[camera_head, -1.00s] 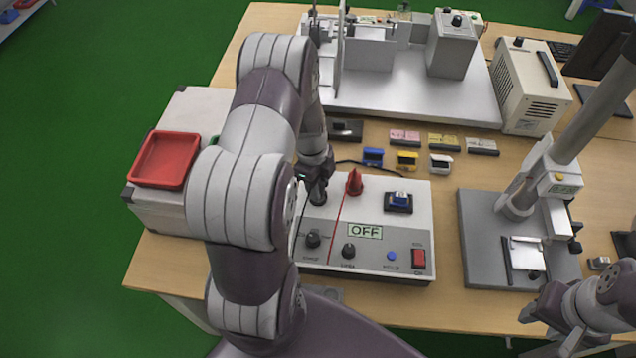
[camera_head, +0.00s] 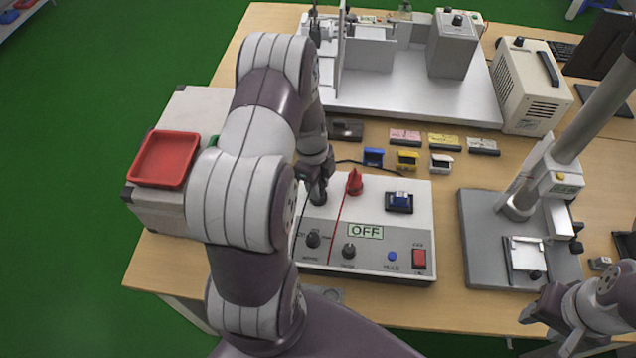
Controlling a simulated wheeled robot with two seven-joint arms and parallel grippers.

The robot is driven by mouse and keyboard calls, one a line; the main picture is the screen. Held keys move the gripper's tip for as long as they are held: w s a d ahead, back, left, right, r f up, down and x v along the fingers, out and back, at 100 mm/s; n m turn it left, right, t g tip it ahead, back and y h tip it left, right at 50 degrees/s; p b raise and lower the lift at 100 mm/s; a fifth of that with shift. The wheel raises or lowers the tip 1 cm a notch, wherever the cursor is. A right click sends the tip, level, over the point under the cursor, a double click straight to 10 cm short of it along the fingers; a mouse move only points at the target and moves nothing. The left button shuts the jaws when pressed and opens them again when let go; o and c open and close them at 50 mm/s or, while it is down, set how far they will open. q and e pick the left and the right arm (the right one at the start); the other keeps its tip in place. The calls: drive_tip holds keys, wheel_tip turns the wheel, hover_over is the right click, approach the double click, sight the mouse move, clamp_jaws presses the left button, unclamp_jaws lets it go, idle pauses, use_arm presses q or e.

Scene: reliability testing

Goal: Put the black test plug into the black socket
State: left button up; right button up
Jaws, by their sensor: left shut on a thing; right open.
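The test box (camera_head: 400,245) has a light top with an "OFF" label, knobs and a red switch. My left gripper (camera_head: 317,186) is over its upper left part, shut on the black test plug (camera_head: 318,196). The plug is upright, its lower end at the box top beside the red plug (camera_head: 354,183). The black socket is hidden under the plug and gripper, so I cannot tell how deep the plug sits. My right gripper (camera_head: 530,315) is open and empty at the lower right, near the table's front edge.
A blue part in a black holder (camera_head: 399,202) sits on the box's right side. Blue, yellow and white small blocks (camera_head: 407,160) lie behind the box. A red tray (camera_head: 164,160) is at left. A grey test stand (camera_head: 480,240) stands at right.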

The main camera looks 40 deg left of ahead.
use_arm(q)
drive_tip(key=shift+f+b, duration=0.45)
drive_tip(key=shift+f, duration=0.15)
drive_tip(key=o, duration=0.8)
drive_tip(key=r+p, duration=0.2)
drive_tip(key=r, duration=0.1)
drive_tip(key=r+p, duration=0.3)
drive_tip(key=r, duration=0.1)
drive_tip(key=a+r+p, duration=0.1)
drive_tip(key=r+p, duration=0.2)
drive_tip(key=r, duration=0.1)
drive_tip(key=shift+a, duration=0.1)
